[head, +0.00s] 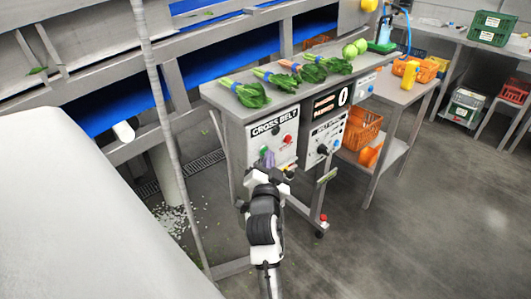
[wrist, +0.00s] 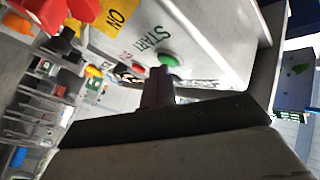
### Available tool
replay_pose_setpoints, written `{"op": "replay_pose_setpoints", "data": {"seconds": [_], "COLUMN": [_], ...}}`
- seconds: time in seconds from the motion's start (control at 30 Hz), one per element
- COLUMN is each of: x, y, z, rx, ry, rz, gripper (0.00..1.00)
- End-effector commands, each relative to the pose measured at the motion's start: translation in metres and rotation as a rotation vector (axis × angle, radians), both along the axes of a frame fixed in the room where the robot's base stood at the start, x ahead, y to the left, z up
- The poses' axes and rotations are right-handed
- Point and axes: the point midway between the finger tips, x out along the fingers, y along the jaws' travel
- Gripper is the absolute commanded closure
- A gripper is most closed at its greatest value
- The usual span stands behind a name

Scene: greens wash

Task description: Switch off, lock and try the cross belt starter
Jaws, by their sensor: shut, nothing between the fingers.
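The cross belt starter (head: 272,130) is a pale box labelled "CROSS BELT" on the front of the bench. A red knob (head: 288,140) is on its right side. In the wrist view, its green START button (wrist: 169,60) lies just beyond my fingertips, with a small red button (wrist: 139,68) beside it. A red handle (wrist: 45,14) is at the upper left, near a yellow "ON" label (wrist: 117,17). My gripper (head: 267,157) is shut and empty in front of the starter's lower part. I cannot tell whether its tips (wrist: 159,74) touch the green button.
A second control box (head: 326,137) with a display stands to the right. Bunches of greens (head: 245,92) lie along the bench top. An orange crate (head: 363,128) sits on a lower shelf. A white surface (head: 80,210) fills the left foreground. Floor is clear at the right.

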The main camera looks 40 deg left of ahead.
Motion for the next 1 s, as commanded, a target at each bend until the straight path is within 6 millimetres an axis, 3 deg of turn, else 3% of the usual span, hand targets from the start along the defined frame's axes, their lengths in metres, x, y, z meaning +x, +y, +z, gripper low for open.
{"op": "replay_pose_setpoints", "data": {"seconds": [0.53, 1.0], "x": [0.000, -0.001], "y": [0.002, -0.015], "z": [0.000, 0.000], "rx": [0.000, 0.001], "ry": [-0.001, -0.001], "rz": [0.001, 0.000], "gripper": [1.00, 1.00]}}
